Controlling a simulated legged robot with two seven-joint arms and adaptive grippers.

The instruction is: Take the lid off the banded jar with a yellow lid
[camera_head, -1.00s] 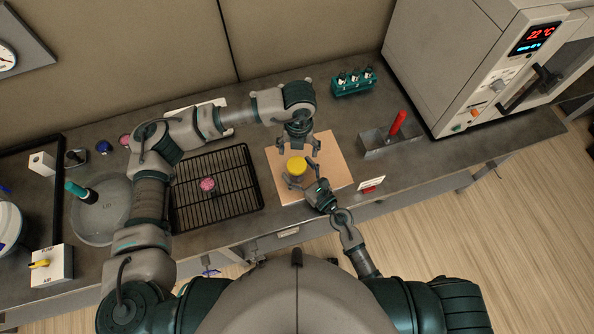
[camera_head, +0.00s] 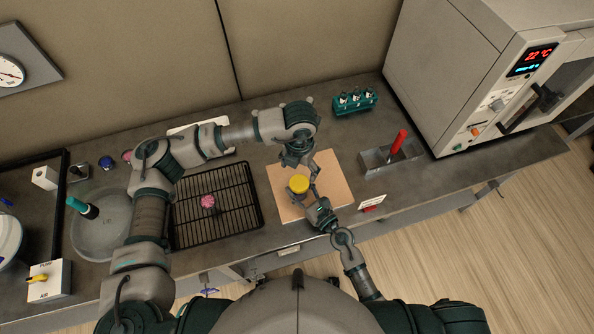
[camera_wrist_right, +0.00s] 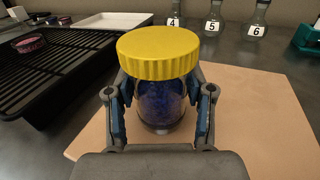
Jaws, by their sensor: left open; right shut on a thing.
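The jar's yellow lid (camera_head: 299,184) sits on top of the jar, which stands upright on a tan board (camera_head: 330,171). In the right wrist view the yellow lid (camera_wrist_right: 159,52) is ridged, and the glass jar (camera_wrist_right: 161,104) below it holds dark blue contents. My right gripper (camera_head: 306,201) is shut around the jar's body, one finger on each side, as the right wrist view also shows (camera_wrist_right: 161,112). My left gripper (camera_head: 299,167) is open and points down just behind the lid, seemingly apart from it. The lid's far side is partly hidden from the head camera.
A black wire rack (camera_head: 236,199) with a pink item (camera_head: 208,202) lies left of the board. A metal tray (camera_head: 377,161) with a red-handled tool (camera_head: 399,142) stands right. A teal vial rack (camera_head: 355,102) is behind. An oven (camera_head: 470,75) stands far right.

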